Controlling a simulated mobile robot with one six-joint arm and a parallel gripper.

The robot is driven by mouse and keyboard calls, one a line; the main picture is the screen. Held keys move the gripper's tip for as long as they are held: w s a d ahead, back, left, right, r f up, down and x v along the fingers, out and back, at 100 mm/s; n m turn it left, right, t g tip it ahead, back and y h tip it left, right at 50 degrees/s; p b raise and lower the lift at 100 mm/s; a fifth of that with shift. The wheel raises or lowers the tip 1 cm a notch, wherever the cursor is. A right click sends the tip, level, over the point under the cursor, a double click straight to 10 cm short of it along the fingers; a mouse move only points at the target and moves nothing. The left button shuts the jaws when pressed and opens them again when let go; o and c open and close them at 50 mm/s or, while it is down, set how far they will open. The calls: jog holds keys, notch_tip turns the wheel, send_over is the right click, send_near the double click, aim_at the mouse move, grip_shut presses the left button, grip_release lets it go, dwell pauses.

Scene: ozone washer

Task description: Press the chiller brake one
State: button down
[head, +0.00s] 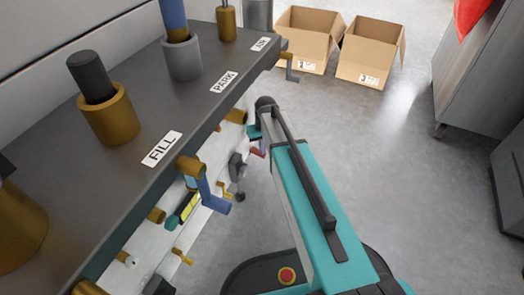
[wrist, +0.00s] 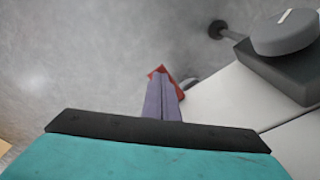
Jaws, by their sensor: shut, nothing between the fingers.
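My gripper (wrist: 161,82) shows in the wrist view as two purple-grey fingers pressed together, shut and empty. A small red part (wrist: 158,70) shows just beyond the fingertips; I cannot tell whether they touch it. It also shows in the head view as a reddish piece (head: 259,149) beside the end of my arm, at the machine's front panel (head: 217,148). No readable label names chiller brake one, so I cannot tell whether this red part is it. My arm hides part of the panel in the head view, and the fingertips are not clear there.
The panel carries a blue crank handle (head: 207,191), brass knobs and a grey knob (head: 238,166). A grey round knob (wrist: 284,33) stands right of my fingers in the wrist view. A FILL label (head: 162,148) marks the dark top.

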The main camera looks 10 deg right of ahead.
jog(key=shift+s+r+p, duration=0.4)
jog(key=shift+s+p, duration=0.1)
jog(key=shift+s+d+r+p, duration=0.1)
jog(key=shift+s+p, duration=0.25)
jog(key=shift+s, duration=0.15)
jog(key=shift+s+d+r+p, duration=0.1)
jog(key=shift+s+p, duration=0.2)
jog(key=shift+s, duration=0.2)
notch_tip(320, 180, up, 14)
jog(key=s+p, duration=0.1)
jog(key=p, duration=0.5)
jog(key=shift+s+f, duration=0.15)
jog(key=shift+s+d+p, duration=0.1)
jog(key=shift+p, duration=0.35)
